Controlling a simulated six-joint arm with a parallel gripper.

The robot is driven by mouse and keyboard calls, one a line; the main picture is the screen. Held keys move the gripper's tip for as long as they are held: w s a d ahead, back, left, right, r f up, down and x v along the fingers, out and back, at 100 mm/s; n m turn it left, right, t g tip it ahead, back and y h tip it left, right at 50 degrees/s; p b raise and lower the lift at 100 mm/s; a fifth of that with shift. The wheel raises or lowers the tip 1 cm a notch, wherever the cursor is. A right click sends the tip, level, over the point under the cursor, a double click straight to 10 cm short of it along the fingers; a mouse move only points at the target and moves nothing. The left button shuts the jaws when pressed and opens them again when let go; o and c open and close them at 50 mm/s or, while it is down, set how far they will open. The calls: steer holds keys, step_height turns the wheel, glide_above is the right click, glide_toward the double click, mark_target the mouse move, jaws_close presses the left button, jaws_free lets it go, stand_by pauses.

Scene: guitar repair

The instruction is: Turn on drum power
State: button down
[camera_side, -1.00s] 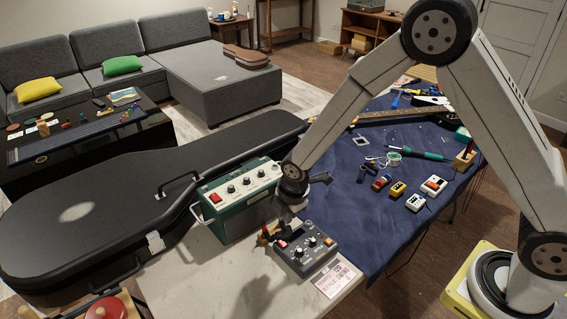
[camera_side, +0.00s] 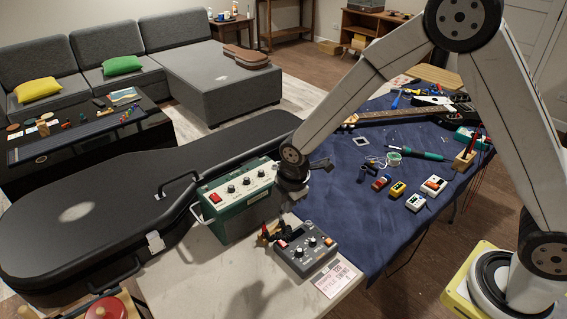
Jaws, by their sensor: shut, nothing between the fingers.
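A grey box with knobs (camera_side: 306,250), probably the drum unit, sits on the pale tabletop near the front. It has a small pinkish-red button or light (camera_side: 282,244) at its left side. I cannot tell from this view whether its power is on. My gripper (camera_side: 287,203) is shut and empty. It points down beside the right end of the green amplifier-like box (camera_side: 238,200), above and behind the grey box and apart from it. The fingertips are small and partly dark here. The green box has a red switch (camera_side: 215,198) on its top left.
Dark and red plugs or knobs (camera_side: 270,233) stand just left of the grey box. A printed card (camera_side: 337,277) lies in front of it. A black guitar case (camera_side: 90,215) is at left. Small pedals (camera_side: 398,188) and tools lie on the blue cloth (camera_side: 345,215).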

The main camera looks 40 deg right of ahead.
mark_target(280, 240)
steer(key=shift+w+f, duration=0.1)
steer(key=shift+f, duration=0.05)
stand_by(0.3)
steer(key=shift+w+f, duration=0.35)
steer(key=shift+f, duration=1.9)
steer(key=shift+w+f, duration=0.4)
steer(key=shift+f, duration=1.85)
steer(key=shift+w+f, duration=0.35)
steer(key=shift+f, duration=1.9)
